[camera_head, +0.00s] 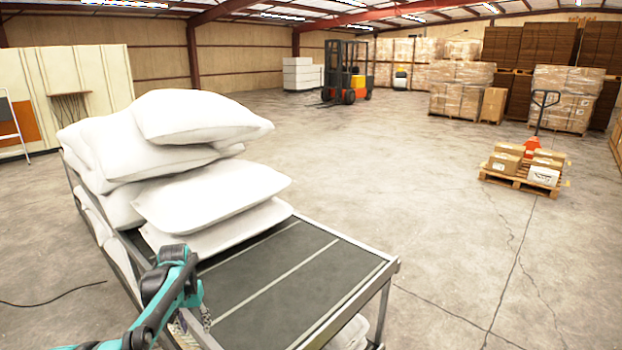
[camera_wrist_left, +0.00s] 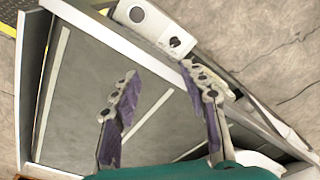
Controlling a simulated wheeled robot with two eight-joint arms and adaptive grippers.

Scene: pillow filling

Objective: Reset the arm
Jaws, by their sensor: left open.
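My left arm comes in from the lower left in the head view, and its elbow stands beside the cart's left edge. My left gripper (camera_wrist_left: 160,78) shows clearly in the left wrist view. Its two purple-padded fingers are spread apart with nothing between them, over a dark panel with pale stripes (camera_wrist_left: 80,95). In the head view the gripper is mostly hidden behind the arm, low by the cart (camera_head: 290,290). My right gripper is in neither view.
White pillows (camera_head: 205,190) are piled on the cart's far left part; its near right top is bare. A white unit with a dark knob (camera_wrist_left: 150,22) lies beyond the fingers. A pallet with boxes (camera_head: 520,178) and a forklift (camera_head: 348,75) stand farther off. Open floor lies right of the cart.

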